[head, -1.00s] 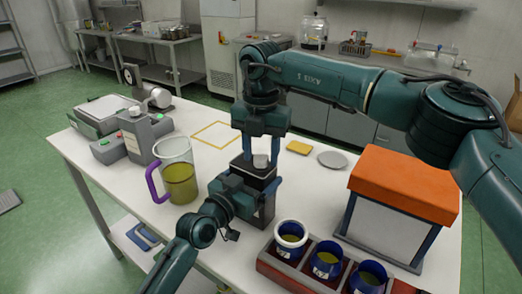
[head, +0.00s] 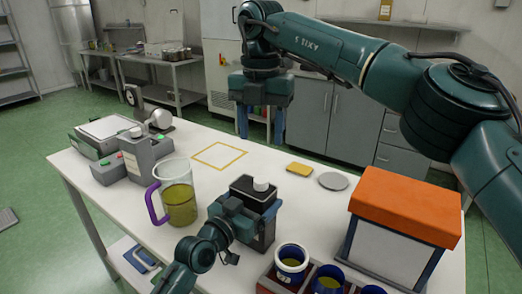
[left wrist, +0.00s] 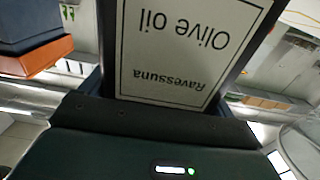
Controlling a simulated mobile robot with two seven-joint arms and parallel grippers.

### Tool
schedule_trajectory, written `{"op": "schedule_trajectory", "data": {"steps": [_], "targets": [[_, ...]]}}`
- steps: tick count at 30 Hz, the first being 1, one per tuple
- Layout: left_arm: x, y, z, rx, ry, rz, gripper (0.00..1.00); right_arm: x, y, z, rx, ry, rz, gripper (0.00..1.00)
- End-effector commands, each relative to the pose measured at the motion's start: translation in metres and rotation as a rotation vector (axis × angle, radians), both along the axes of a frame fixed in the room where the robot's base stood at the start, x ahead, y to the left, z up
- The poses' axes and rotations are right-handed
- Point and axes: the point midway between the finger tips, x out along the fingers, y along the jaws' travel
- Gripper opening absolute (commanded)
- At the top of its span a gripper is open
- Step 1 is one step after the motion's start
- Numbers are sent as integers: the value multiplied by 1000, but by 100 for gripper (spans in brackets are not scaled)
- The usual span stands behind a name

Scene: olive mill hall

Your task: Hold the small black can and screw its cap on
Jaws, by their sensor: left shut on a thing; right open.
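The small black can (head: 254,194) stands on the white table, upright. A pale round cap (head: 261,185) sits on its top; I cannot tell how tightly it is screwed. My left gripper (head: 246,217) is shut on the can's body from the front left. In the left wrist view the can's label (left wrist: 180,50), reading "Ravessuna Olive oil", shows upside down between the fingers. My right gripper (head: 262,122) hangs high above and behind the can, fingers down, open and empty, clear of the cap.
A jug of green oil with a purple handle (head: 153,205) stands left of the can. A red tray (head: 268,284) with blue cups is in front right, beside an orange-lidded box (head: 405,205). A yellow sponge-like block (head: 299,169) and grey disc (head: 333,181) lie behind. A yellow outlined square (head: 219,155) is empty.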

Motion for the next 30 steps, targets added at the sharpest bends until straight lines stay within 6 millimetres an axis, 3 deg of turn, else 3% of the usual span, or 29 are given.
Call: {"op": "schedule_trajectory", "data": {"steps": [4,13,14,18,26,30], "targets": [[0,0,-1,1,2,0,25,0,0,12,1,1,1,54],[0,0,-1,1,2,0,25,0,0,14,0,1,1,54],[0,0,-1,1,2,0,89,0,0,14,0,1,1,54],[0,0,-1,1,1,0,100,0,0,14,0,1,1,54],[-2,1,-1,1,1,0,100,0,0,14,0,1,1,54],[-13,10,-1,1,0,1,100,0,0,13,0,1,1,54]]}}
